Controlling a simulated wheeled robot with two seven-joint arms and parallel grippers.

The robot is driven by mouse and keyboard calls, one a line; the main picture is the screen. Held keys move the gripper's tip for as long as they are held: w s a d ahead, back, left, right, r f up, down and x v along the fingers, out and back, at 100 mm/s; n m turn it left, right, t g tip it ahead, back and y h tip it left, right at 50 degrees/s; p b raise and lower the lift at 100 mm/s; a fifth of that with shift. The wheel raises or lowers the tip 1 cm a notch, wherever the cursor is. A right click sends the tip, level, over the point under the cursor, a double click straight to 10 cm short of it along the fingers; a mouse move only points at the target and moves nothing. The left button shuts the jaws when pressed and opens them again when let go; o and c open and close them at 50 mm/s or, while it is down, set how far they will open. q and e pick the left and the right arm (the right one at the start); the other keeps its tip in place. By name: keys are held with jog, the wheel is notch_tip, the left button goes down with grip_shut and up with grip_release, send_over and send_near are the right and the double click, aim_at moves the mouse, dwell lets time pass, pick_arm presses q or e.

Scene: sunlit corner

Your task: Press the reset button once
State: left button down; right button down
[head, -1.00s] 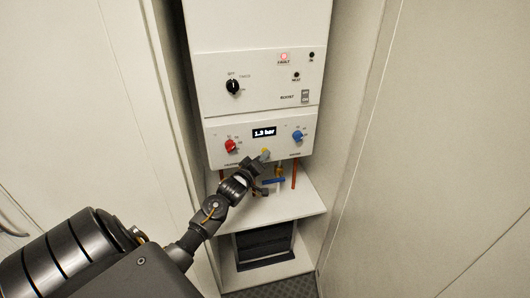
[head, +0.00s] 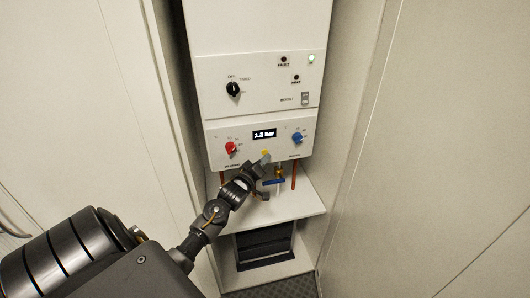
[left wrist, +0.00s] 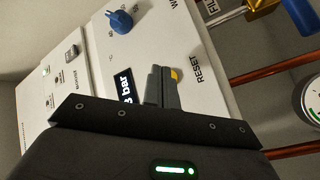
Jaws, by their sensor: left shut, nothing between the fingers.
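The reset button is a small yellow button (head: 265,152) low on the white boiler's front panel (head: 218,134), below the display. In the left wrist view the yellow button (left wrist: 174,75) shows beside the word RESET, partly hidden by my fingers. My left gripper (head: 265,158) is shut and empty, with its fingertips (left wrist: 161,72) close to the button; I cannot tell whether they touch it. The fault lamp (head: 284,59) is dark and a green lamp (head: 311,58) is lit at the upper right. My right gripper is not in view.
The display (head: 264,134) reads about 1.3 bar, between a red knob (head: 230,147) and a blue knob (head: 297,137). A black dial (head: 233,89) and a boost switch (head: 305,98) are above. A blue valve handle (head: 274,182) and copper pipes (head: 294,176) are below. Walls stand close on both sides.

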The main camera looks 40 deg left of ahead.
pick_arm(q)
jog(key=shift+d, duration=0.1)
jog(key=s+d+p, duration=0.1)
jog(key=d, duration=0.1)
jog(key=s+d+p, duration=0.1)
jog(key=s+d, duration=0.1)
jog(key=shift+p, duration=0.35)
jog(key=shift+w+a, duration=0.1)
dwell(0.8)
